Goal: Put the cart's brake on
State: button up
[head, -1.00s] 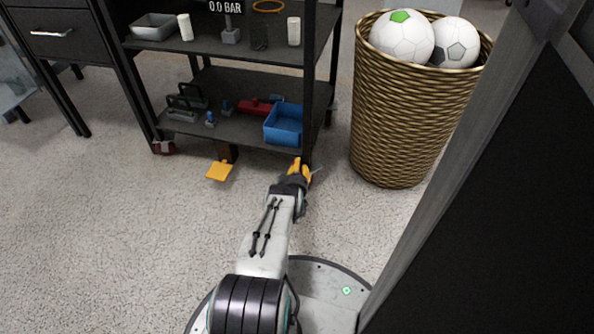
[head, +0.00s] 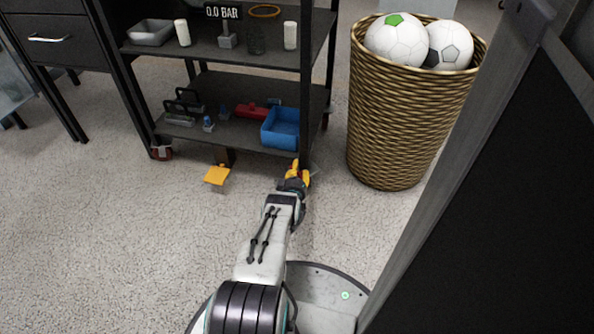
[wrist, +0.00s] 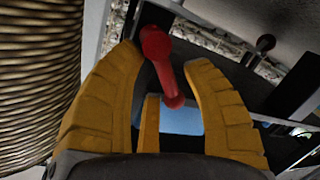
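The cart (head: 240,131) is a black two-shelf frame on casters. A yellow pedal (head: 217,175) sticks out low under its front edge. My gripper (head: 298,168), with yellow fingers, is low at the cart's front right leg, to the right of the pedal and apart from it. In the wrist view my gripper (wrist: 168,60) is open, its fingers spread on both sides of a red lever (wrist: 160,62) with rounded ends. I cannot tell whether a finger touches the lever. In the head view the gripper mostly hides this lever.
A wicker basket (head: 408,115) with two footballs stands right of the cart. A dark panel (head: 500,230) fills the right side. A blue bin (head: 281,127) and small tools lie on the lower shelf; a 0.0 BAR display (head: 222,13) is above. The floor at left is clear.

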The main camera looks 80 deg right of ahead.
jog(key=shift+w+r, duration=0.15)
jog(key=shift+s+a+r, duration=0.2)
jog(key=shift+s+a, duration=0.15)
jog(key=shift+a, duration=1.6)
jog(key=shift+s+a+r, duration=0.25)
jog(key=shift+s+a, duration=0.1)
jog(key=shift+a, duration=1.6)
jog(key=shift+s+a+r, duration=0.2)
jog(key=shift+s+a, duration=0.15)
jog(key=shift+a, duration=1.6)
jog(key=shift+r, duration=0.1)
